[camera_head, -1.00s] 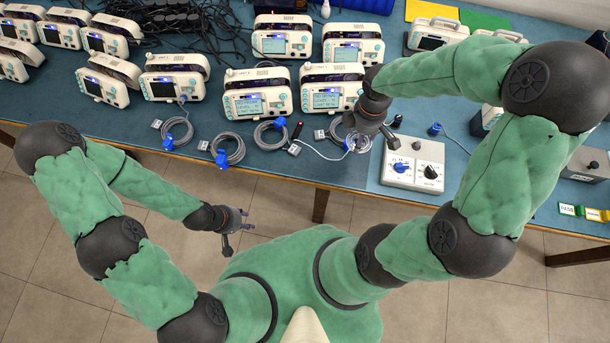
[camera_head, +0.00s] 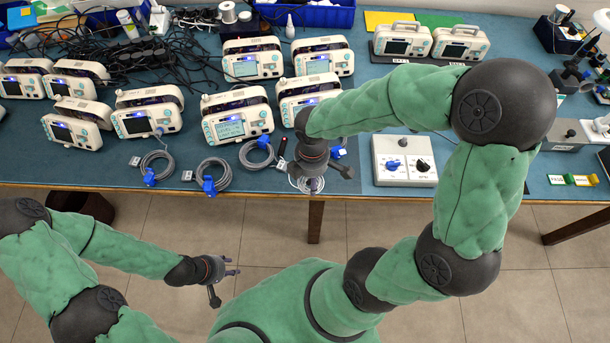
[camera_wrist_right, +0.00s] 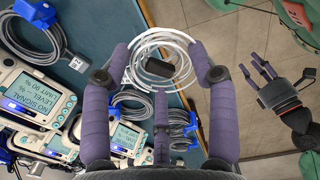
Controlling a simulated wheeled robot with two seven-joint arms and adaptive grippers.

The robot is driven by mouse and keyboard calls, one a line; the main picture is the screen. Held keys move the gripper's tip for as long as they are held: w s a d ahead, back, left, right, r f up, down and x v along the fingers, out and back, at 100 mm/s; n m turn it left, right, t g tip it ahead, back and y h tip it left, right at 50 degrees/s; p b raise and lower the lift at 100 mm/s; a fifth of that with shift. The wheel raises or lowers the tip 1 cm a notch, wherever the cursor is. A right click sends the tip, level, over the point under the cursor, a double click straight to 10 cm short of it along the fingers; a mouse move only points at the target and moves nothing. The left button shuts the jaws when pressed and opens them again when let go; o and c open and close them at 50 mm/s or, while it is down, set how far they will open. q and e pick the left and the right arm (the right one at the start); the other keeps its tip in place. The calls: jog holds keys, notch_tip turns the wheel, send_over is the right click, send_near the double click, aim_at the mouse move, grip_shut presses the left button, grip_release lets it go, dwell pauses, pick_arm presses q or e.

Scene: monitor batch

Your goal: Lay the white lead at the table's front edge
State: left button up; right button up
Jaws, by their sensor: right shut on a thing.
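The white lead (camera_wrist_right: 146,42) is a loose coil with a black piece (camera_wrist_right: 184,68) across it in the right wrist view. My right gripper (camera_wrist_right: 162,82) is shut on the white lead, with purple fingers around the coil. In the head view, the right gripper (camera_head: 313,185) is at the table's front edge (camera_head: 345,192), and part of the white lead (camera_head: 297,184) shows beside its fingers. Whether the coil touches the table is unclear. My left gripper (camera_head: 230,284) is open and empty over the floor, in front of the table; it also shows in the right wrist view (camera_wrist_right: 262,72).
Several grey coiled leads with blue clips (camera_head: 212,174) lie left of the right gripper. Monitors (camera_head: 237,116) stand behind them. A white box with two knobs (camera_head: 404,160) is just right of the gripper. Narrow blue tabletop shows along the front edge.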

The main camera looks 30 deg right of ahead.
jog(key=w+f+b, duration=0.1)
jog(key=w+f, duration=0.1)
jog(key=w+d+f, duration=0.1)
jog(key=w+f, duration=0.1)
jog(key=w+d+f+b, duration=0.1)
jog(key=w+f, duration=0.1)
jog(key=shift+w+d+f+b, duration=0.1)
jog(key=shift+w+f+b, duration=0.15)
jog(key=shift+f+b, duration=0.1)
jog(key=shift+w+f+b, duration=0.15)
jog(key=shift+f+b, duration=0.7)
jog(key=shift+f, duration=0.75)
jog(key=shift+f, duration=0.2)
jog(key=o, duration=1.2)
jog(key=shift+c, duration=0.2)
notch_tip(320, 180, up, 12)
jog(key=p, duration=0.4)
jog(key=shift+r+p, duration=0.25)
jog(key=shift+p, duration=0.1)
